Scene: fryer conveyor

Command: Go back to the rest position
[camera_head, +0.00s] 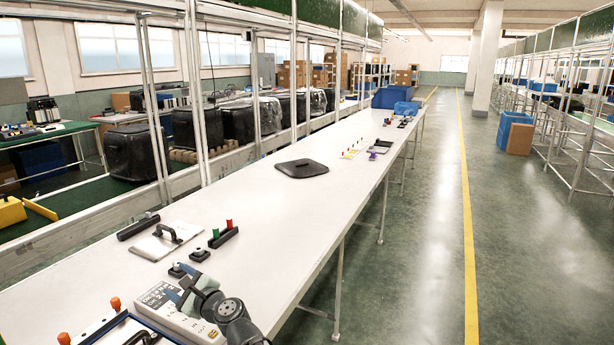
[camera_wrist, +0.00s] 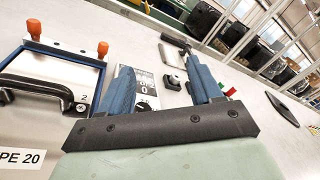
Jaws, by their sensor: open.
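My gripper (camera_head: 183,291) is over the near end of the long white table, above a white printed box (camera_head: 155,301). In the wrist view its two blue fingers stand apart, and my gripper (camera_wrist: 162,82) is open with nothing between the fingers. The white box (camera_wrist: 146,88) shows partly behind the left finger. In the head view my arm covers part of the box. I cannot tell whether the fingers touch it.
A blue-framed metal lid (camera_wrist: 45,75) with a black handle and orange knobs lies to the left. Beyond are small black switches (camera_head: 200,255), a red-and-green button block (camera_head: 224,237), a handled metal plate (camera_head: 155,247) and a dark lid (camera_head: 302,169). The table (camera_head: 300,215) is clear around the dark lid.

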